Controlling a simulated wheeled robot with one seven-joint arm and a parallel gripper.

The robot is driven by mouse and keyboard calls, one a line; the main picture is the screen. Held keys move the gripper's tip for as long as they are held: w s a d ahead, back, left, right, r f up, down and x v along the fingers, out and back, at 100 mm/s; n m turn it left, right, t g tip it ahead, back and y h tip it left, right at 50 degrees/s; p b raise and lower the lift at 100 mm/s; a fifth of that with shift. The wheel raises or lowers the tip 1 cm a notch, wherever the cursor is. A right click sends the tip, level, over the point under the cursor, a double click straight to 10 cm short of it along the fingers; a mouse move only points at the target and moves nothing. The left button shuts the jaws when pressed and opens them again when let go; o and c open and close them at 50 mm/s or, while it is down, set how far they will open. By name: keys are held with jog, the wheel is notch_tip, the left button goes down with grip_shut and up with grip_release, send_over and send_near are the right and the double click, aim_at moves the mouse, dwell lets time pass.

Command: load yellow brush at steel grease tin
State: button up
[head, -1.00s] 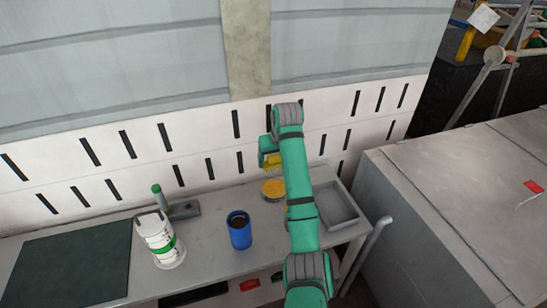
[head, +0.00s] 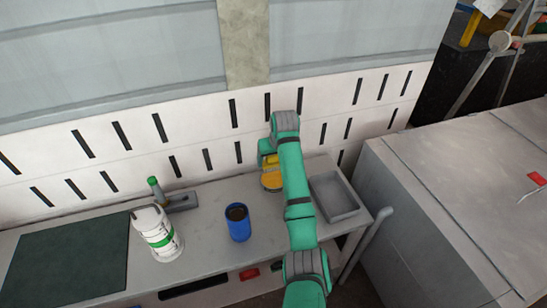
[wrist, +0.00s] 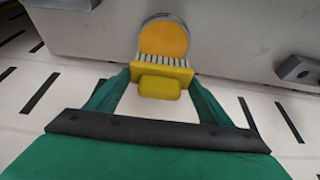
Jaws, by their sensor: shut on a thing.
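In the wrist view, my gripper (wrist: 160,88) is shut on the yellow brush (wrist: 158,84), a yellow block with a row of pale bristles facing away from my palm. The bristle tips overlap the near edge of the steel grease tin (wrist: 164,38), round with an orange-yellow fill and a grey rim; I cannot tell whether they touch the grease. In the head view the tin (head: 271,183) sits on the bench beside my green arm, and the brush (head: 270,160) shows just above it, partly hidden by the arm.
A blue cup (head: 238,226) with dark contents stands left of the tin. A grey tray (head: 336,197) is right of my arm.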

aim_at(275, 169)
jog(key=shift+w+f, duration=0.2)
jog(key=shift+f, duration=2.4)
jog(key=shift+a, duration=0.15)
jog(key=shift+s+d, duration=0.1)
jog(key=shift+d, duration=0.1)
jog(key=shift+a+f, duration=0.15)
jog(key=shift+f, duration=0.05)
jog(key=shift+f, duration=0.3)
jog(key=shift+a, duration=0.1)
jog(key=shift+s+d+f, duration=0.1)
jog(key=shift+d+f, duration=0.05)
jog(key=shift+d, duration=0.15)
